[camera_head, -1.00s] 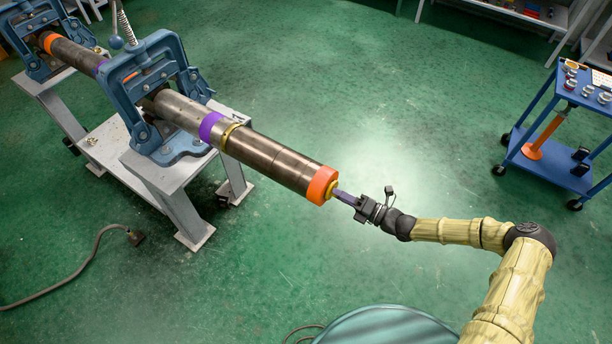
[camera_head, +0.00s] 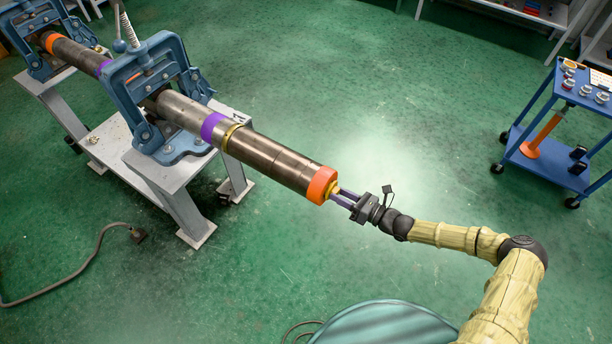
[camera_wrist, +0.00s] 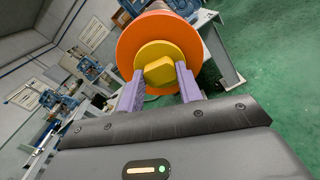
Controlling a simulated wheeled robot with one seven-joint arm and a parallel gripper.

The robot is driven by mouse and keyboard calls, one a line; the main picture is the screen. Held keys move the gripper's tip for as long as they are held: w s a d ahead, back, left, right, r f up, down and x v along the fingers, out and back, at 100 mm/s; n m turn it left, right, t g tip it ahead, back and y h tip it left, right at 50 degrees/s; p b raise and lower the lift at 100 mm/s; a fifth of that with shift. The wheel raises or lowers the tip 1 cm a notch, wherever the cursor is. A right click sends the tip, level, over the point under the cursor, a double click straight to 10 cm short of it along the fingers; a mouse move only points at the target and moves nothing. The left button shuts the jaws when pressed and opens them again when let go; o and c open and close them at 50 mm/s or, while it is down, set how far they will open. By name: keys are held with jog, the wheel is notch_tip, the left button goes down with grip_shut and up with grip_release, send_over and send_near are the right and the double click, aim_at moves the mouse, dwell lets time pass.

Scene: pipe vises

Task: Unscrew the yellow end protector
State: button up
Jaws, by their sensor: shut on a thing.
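The yellow end protector (camera_wrist: 158,68) sits in the end of the pipe (camera_head: 265,155), inside an orange ring (camera_head: 322,185). It also shows small in the head view (camera_head: 334,190). My gripper (camera_wrist: 158,80) is shut on the yellow protector's raised grip, with one purple finger on each side of it. In the head view my gripper (camera_head: 342,196) reaches the pipe end from the right, roughly in line with the pipe. The inside of the pipe and the protector's thread are hidden.
The pipe is held in a blue vise (camera_head: 155,95) on a grey stand (camera_head: 180,180), with a second vise (camera_head: 35,40) behind. A blue cart (camera_head: 545,165) with fittings stands at the right. A cable (camera_head: 75,275) lies on the floor at left. The floor between is clear.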

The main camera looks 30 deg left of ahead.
jog(key=shift+d+f, duration=0.1)
jog(key=shift+d, duration=0.2)
jog(key=shift+d, duration=0.15)
grip_shut()
jog(key=shift+d, duration=0.1)
jog(key=shift+d+f, duration=0.1)
jog(key=shift+d, duration=0.05)
jog(key=d, duration=0.4)
jog(key=shift+s+d+r, duration=0.2)
jog(key=shift+s+r, duration=0.05)
dwell(0.7)
jog(key=shift+a, duration=0.1)
